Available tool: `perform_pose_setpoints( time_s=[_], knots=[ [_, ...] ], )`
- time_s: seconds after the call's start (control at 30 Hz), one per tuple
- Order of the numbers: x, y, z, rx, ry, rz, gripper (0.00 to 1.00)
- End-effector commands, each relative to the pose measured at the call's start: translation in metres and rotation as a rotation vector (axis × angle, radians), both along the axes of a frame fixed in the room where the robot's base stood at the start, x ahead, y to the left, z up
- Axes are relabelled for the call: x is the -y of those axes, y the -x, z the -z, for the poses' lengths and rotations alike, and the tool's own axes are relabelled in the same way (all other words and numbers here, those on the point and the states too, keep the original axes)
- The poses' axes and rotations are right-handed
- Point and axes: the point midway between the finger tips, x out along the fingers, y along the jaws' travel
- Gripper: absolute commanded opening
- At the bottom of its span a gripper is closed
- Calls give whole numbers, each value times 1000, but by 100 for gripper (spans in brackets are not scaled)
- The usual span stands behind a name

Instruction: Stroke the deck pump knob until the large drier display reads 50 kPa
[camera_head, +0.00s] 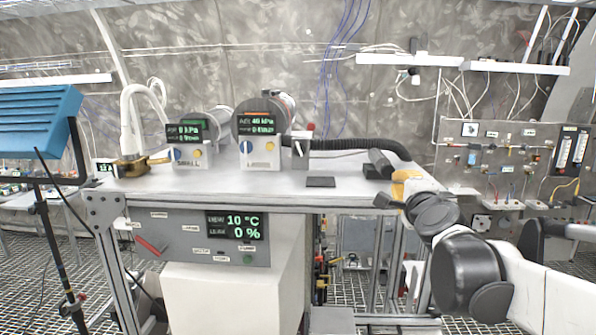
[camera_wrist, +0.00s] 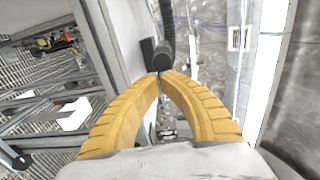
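The large drier (camera_head: 262,125) stands on the deck in the head view, and its green display (camera_head: 257,125) appears to read 40 kPa. The deck pump appears to be the dark block (camera_head: 380,163) at the deck's right end, where a black corrugated hose ends. In the wrist view a black knob-like part (camera_wrist: 149,50) shows just beyond my fingertips. My gripper (camera_wrist: 160,75) has yellow curved fingers whose tips meet. It also shows in the head view (camera_head: 398,178), beside the dark block. I cannot tell whether the tips touch the knob.
The small drier (camera_head: 190,140) reads about 0 kPa. A lower panel display (camera_head: 235,226) reads 10 °C and 0 %. A dark flat pad (camera_head: 320,182) lies on the deck (camera_head: 225,184). A wall panel (camera_head: 510,160) stands at right, and a blue box (camera_head: 40,120) at left.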

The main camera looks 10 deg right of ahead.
Motion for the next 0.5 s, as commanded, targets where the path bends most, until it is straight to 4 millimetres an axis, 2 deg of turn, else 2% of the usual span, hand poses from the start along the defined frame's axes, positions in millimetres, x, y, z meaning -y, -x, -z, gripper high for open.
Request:
perform_pose_setpoints(
  time_s=[0.1, 0.2, 0.33, 0.5],
  knots=[
    [6, -22, 0, 0, 0, 0, 0],
    [10, -36, 0, 0, 0, 1, 0],
    [14, -49, 1, 0, 1, 1, 0],
    [15, -54, 2, 0, 0, 1, 0]
  ],
)
